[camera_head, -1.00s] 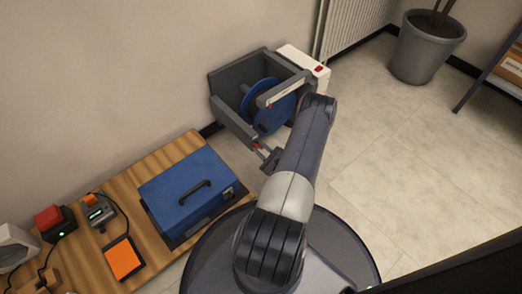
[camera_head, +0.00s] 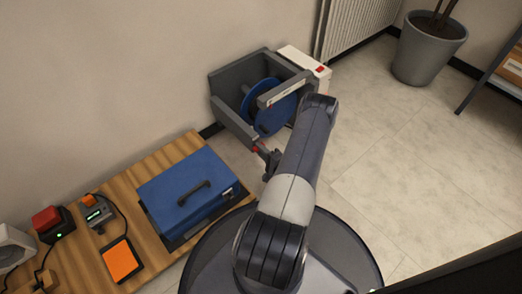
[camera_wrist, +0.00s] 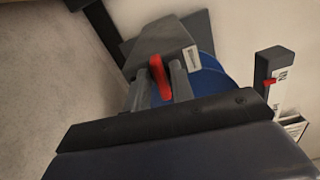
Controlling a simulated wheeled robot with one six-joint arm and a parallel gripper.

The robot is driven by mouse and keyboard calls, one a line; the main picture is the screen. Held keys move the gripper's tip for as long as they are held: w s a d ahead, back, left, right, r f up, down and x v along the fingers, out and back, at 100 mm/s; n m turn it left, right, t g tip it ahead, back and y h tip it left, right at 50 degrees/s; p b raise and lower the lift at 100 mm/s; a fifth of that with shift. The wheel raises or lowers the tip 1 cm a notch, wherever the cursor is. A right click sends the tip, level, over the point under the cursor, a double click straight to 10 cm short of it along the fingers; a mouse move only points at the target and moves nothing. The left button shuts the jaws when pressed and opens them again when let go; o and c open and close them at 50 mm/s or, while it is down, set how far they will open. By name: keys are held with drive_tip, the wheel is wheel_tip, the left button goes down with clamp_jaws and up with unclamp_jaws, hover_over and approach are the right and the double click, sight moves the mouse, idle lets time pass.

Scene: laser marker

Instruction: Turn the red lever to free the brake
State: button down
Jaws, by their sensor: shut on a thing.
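The red lever (camera_wrist: 160,77) sits on the side of a grey frame that holds a blue reel (camera_head: 268,108). In the wrist view it stands between the two grey fingers of my gripper (camera_wrist: 160,88), which is shut on it. In the head view only a small red part of the lever (camera_head: 255,149) shows beside my gripper (camera_head: 265,156), at the near side of the frame. The brake itself cannot be made out.
A grey bar (camera_head: 285,90) with a pale label crosses above the reel. A white box (camera_head: 304,61) with a red part stands behind. A wooden bench (camera_head: 70,262) with a blue case (camera_head: 183,187) is at left.

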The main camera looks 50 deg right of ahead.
drive_tip(key=shift+n, duration=0.6)
drive_tip(key=c, duration=1.5)
unclamp_jaws()
